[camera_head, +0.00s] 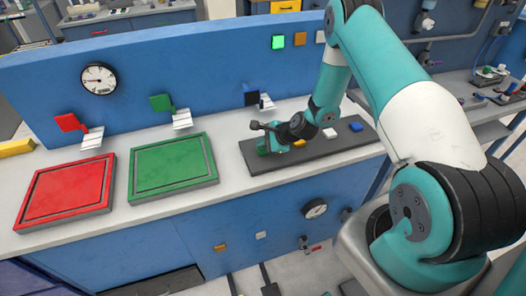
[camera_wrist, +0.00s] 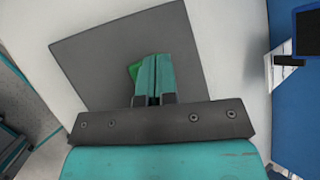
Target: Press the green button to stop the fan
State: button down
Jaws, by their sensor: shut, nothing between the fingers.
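The green button (camera_head: 262,150) sits at the left end of a dark grey panel (camera_head: 352,143) on the counter. My gripper (camera_head: 272,143) is right at the green button in the head view, pointing down at it. In the wrist view my gripper's (camera_wrist: 153,70) teal fingers are shut together and empty. A green edge of the button (camera_wrist: 133,71) shows just left of the fingertips; the rest is hidden behind them. I cannot tell whether the fingers touch the button or whether it is pressed in. I cannot make out a fan for certain.
Yellow (camera_head: 299,142) and blue (camera_head: 356,127) buttons sit farther right on the panel. A red tray (camera_head: 68,193) and a green tray (camera_head: 174,167) lie to the left.

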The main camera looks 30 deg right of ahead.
aim_at(264, 150)
jog(key=shift+f, duration=0.15)
jog(key=shift+r+p, duration=0.4)
jog(key=shift+r, duration=0.25)
jog(key=shift+r, duration=0.1)
notch_tip(264, 150, up, 6)
jog(key=p, duration=0.4)
